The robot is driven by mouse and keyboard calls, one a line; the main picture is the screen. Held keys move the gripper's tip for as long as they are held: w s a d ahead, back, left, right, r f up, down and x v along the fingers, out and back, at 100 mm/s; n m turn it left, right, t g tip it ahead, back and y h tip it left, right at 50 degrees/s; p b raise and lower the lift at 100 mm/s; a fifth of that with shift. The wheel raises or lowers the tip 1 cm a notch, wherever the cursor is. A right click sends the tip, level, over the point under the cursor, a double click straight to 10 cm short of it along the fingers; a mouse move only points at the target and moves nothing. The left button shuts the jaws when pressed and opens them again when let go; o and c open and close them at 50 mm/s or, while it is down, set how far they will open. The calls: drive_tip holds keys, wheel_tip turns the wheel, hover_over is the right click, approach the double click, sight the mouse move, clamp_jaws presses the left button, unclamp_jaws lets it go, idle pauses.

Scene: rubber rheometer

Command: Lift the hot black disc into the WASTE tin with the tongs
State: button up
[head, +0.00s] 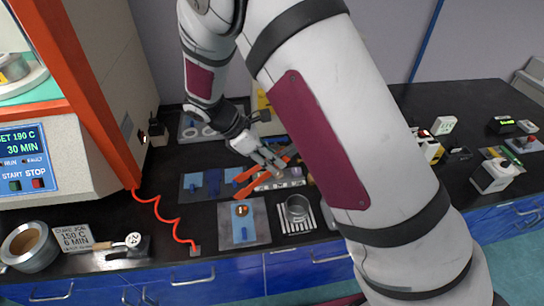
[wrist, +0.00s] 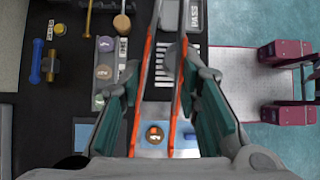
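My gripper (head: 277,168) is over the middle of the bench, its pads closed in on the orange tongs (head: 249,187). In the wrist view, the two long tong arms (wrist: 144,92) run between the teal pads, a gap between them. In the wrist view, the disc (wrist: 154,133) shows between the lower ends of the tong arms; contact cannot be told. A grey open tin (head: 297,207), probably the WASTE tin, stands on a striped mat (head: 296,227).
A strip of samples (wrist: 104,72) lies beside the tongs. A PASS tray (wrist: 197,17) is beyond the striped mat. The rheometer (head: 30,160) stands at left, with a red coiled cord (head: 165,212) near the plate. Blue drawers (head: 300,275) front the bench.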

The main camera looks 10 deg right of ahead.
drive_tip(key=shift+f, duration=0.15)
wheel_tip(320, 180, down, 10)
drive_tip(key=b, duration=0.2)
idle(0.6)
clamp_jaws()
drive_tip(key=shift+r, duration=0.2)
wheel_tip(320, 180, up, 12)
drive_tip(key=p, duration=0.2)
idle(0.7)
